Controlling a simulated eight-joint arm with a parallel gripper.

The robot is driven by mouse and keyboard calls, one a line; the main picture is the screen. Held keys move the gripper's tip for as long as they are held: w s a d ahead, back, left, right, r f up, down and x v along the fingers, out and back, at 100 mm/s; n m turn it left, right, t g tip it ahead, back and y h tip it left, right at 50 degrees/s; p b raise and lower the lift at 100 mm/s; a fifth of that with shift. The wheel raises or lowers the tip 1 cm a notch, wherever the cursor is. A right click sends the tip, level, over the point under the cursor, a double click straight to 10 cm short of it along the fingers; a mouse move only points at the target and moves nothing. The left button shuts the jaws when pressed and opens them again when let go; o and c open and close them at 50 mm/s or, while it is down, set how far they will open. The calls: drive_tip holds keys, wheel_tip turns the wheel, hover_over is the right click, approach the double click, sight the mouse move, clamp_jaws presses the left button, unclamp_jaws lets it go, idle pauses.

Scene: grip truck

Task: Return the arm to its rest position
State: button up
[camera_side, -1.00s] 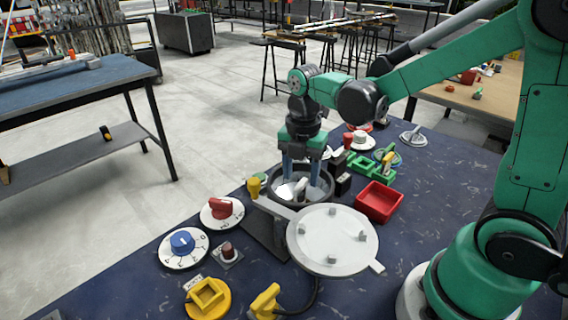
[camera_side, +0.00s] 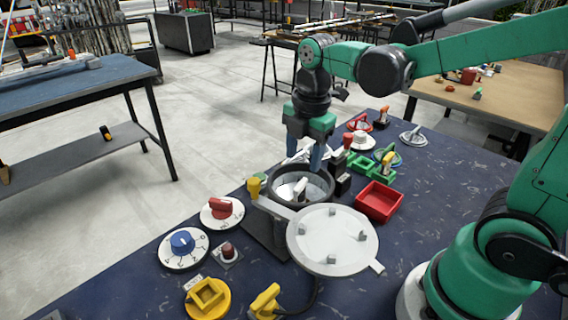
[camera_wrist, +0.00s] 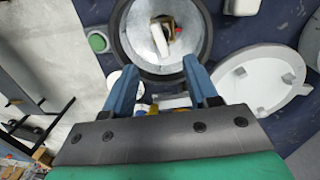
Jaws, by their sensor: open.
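My gripper (camera_side: 304,156) is above the dark round pot (camera_side: 272,190) in the side view, with its blue fingers apart and nothing between them. The fingers stand over the far part of the pot's rim. In the wrist view my gripper (camera_wrist: 165,88) shows two spread blue fingers, with the pot (camera_wrist: 121,42) ahead of them. A small white piece (camera_side: 300,187) lies inside the pot; in the wrist view this white piece (camera_wrist: 160,38) lies near a brown and yellowish part.
A round white lid (camera_side: 333,240) with small pegs lies open beside the pot. A red tray (camera_side: 379,202), green blocks (camera_side: 360,165), a red knob (camera_side: 221,208), a blue knob (camera_side: 182,243) and a yellow part (camera_side: 207,296) are around it on the blue table.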

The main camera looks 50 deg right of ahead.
drive_tip(key=s+m+t, duration=0.1)
drive_tip(key=m+t, duration=0.1)
drive_tip(key=m, duration=0.4)
drive_tip(key=s+a+r+m+t, duration=0.1)
drive_tip(key=m+t, duration=0.1)
drive_tip(key=m, duration=0.4)
drive_tip(key=s+m+t, duration=0.1)
drive_tip(key=m+t, duration=0.1)
drive_tip(key=m, duration=0.4)
drive_tip(key=shift+s+a+r+m, duration=0.2)
drive_tip(key=shift+s+a+m, duration=0.1)
drive_tip(key=shift+a, duration=0.05)
